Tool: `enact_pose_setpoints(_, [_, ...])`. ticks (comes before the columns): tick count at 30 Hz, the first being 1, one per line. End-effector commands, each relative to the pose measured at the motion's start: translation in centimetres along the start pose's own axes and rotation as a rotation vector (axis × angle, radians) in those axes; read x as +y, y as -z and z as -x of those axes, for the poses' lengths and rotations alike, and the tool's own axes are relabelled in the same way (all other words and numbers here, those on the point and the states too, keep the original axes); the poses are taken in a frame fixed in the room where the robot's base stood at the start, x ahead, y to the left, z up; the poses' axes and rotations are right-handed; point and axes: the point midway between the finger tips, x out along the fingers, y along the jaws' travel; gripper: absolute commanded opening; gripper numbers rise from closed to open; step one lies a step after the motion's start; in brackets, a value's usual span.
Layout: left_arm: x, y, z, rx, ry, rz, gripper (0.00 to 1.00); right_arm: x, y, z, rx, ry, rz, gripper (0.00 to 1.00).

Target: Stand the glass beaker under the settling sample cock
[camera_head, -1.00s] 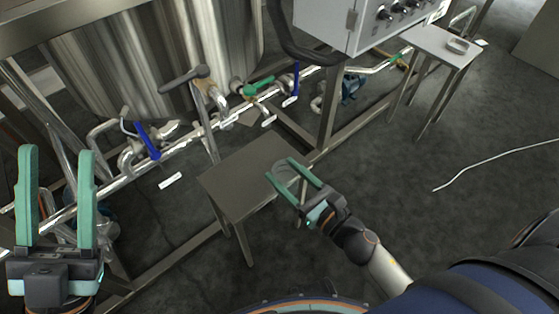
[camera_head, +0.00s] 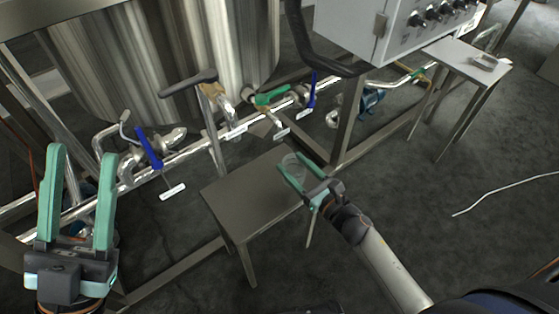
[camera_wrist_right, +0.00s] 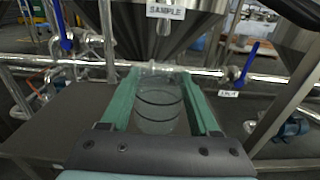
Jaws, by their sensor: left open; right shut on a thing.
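The clear glass beaker (camera_head: 294,168) is held between the green fingers of my right gripper (camera_head: 294,172), at the right rear edge of a small grey stand (camera_head: 240,203). In the right wrist view the beaker (camera_wrist_right: 158,103) is upright with dark rings around it; I cannot tell whether its base touches the stand. Which valve is the settling sample cock I cannot tell; a tag in the wrist view reads "SAMPLE" (camera_wrist_right: 166,12). My left gripper (camera_head: 80,200) is open and empty at the left.
A large steel tank (camera_head: 160,60) stands behind, with pipes and blue-handled (camera_head: 150,148) and green-handled (camera_head: 272,96) valves along its foot. A control box (camera_head: 395,30) hangs at upper right. A side table (camera_head: 465,62) bears a small dish. Floor at right is mostly clear.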

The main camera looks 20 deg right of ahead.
Motion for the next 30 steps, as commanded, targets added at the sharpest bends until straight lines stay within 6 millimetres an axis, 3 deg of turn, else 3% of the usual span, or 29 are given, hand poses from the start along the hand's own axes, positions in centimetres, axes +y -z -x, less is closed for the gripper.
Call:
enact_pose_setpoints(3, [0.1,-0.4,0.3,-0.003,0.0,0.005,0.5,-0.1,0.0,-3.0,-0.004,0.0,0.001,0.0])
enact_pose_setpoints(9, [0.3,-0.6,0.6,-0.006,-0.002,0.012,0.5,0.0,0.0,-5.8,-0.001,0.001,-0.001,0.0])
enact_pose_setpoints(14, [0.5,-0.9,0.9,-0.007,-0.006,0.013,0.5,0.0,0.7,-6.2,0.002,0.001,-0.002,0.0])
enact_pose_setpoints(21, [1.4,-2.3,2.3,-0.015,-0.014,0.015,0.5,0.1,3.7,-6.2,0.0,0.0,-0.003,0.0])
enact_pose_setpoints(30, [1.4,-2.3,2.2,-0.017,-0.016,0.013,0.5,0.0,3.6,-6.2,0.0,0.0,-0.001,0.0])
